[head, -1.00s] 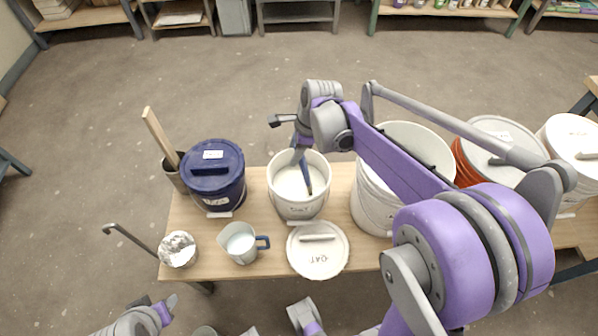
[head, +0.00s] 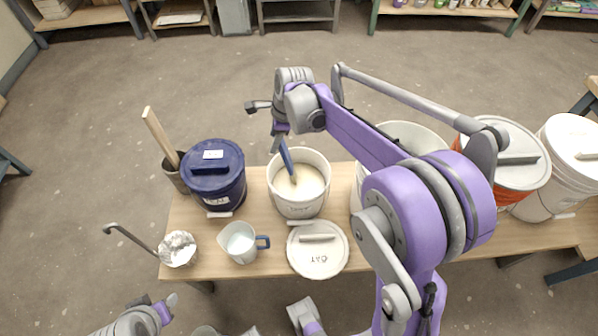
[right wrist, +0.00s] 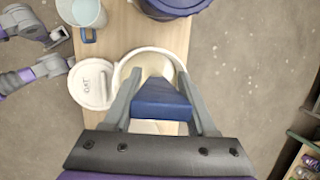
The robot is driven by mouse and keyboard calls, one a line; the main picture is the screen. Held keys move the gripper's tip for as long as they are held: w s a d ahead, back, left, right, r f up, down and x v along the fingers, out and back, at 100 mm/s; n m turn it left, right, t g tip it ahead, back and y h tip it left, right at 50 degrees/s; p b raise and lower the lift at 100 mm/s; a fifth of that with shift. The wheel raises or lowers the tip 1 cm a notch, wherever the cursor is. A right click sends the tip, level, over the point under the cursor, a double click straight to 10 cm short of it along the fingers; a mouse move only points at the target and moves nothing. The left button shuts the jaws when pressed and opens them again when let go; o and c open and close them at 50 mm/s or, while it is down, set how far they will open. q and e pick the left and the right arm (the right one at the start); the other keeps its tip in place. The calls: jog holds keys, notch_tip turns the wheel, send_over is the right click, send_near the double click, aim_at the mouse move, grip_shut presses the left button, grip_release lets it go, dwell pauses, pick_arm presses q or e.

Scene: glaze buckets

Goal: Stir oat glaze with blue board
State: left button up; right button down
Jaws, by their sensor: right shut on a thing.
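The oat glaze bucket (head: 297,207), white with a label, stands uncovered on the bench in the head view; cream glaze (head: 309,186) shows inside. My right gripper (head: 279,138) is above the bucket's far left rim, shut on the blue board (head: 287,158). The board slants down into the bucket, its lower end hidden in the glaze. In the right wrist view the blue board (right wrist: 162,100) sits between both fingers, above the bucket rim (right wrist: 128,62). The oat lid (head: 318,256) lies flat on the bench in front. My left gripper (head: 160,304) is at lower left, away from the bucket.
A closed dark blue bucket (head: 214,185) stands left of the oat bucket, beside a pot with wooden sticks (head: 160,136). A white bucket (head: 363,188) and an orange one (head: 516,180) stand right.

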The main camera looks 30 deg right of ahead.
jog(key=shift+s+d, duration=0.2)
jog(key=shift+s, duration=1.2)
pick_arm(q)
jog(key=w+r+p, duration=0.3)
jog(key=r+p, duration=0.7)
jog(key=r, duration=0.2)
jog(key=shift+w+r+t, duration=0.15)
jog(key=shift+r+t, duration=0.1)
jog(key=shift+t, duration=0.15)
pick_arm(e)
jog(key=a+r, duration=0.3)
jog(key=r, duration=1.4)
jog(key=shift+s+a, duration=0.2)
jog(key=shift+s, duration=0.35)
jog(key=shift+r, duration=0.1)
